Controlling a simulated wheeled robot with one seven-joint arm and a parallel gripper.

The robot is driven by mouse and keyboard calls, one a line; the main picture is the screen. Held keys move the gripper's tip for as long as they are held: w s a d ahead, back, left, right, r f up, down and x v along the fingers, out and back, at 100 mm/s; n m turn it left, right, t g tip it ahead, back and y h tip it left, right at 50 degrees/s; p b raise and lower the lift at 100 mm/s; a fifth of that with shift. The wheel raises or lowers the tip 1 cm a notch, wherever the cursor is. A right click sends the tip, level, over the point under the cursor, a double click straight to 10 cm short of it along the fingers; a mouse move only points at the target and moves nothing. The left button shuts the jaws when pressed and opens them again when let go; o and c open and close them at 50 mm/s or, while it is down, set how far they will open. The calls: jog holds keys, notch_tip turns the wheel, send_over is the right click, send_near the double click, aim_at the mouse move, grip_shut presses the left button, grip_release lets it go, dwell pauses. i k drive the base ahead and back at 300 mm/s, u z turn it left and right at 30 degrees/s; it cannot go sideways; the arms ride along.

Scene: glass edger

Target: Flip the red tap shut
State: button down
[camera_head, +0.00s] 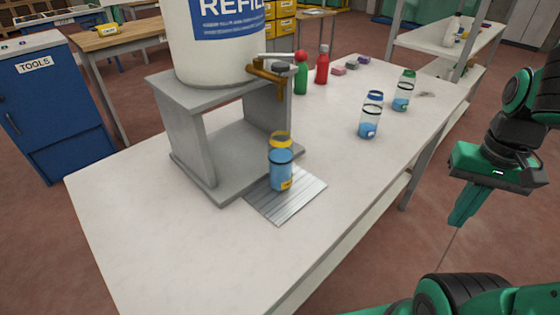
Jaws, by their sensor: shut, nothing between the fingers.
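A brass tap (268,71) sticks out from the lower front of a large white "REFILL" drum (208,55), its spout pointing down. A pale metal lever (277,56) lies roughly level above it, pointing right. A red knob (301,55) shows at the lever's right end, in line with the top of a green bottle (301,80); I cannot tell which it belongs to. A bottle of blue liquid with a yellow collar (281,168) stands below the spout. I see no clear stream. My gripper (460,219) is shut and empty, off the table's right side, far from the tap.
The drum sits on a grey stand (186,128). The bottle stands on a ribbed metal plate (300,203). The near tabletop is clear.

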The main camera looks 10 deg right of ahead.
aim_at(300, 56)
jog(key=z, duration=0.5)
jog(key=k, duration=1.6)
jog(key=u, duration=0.5)
jog(key=i, duration=1)
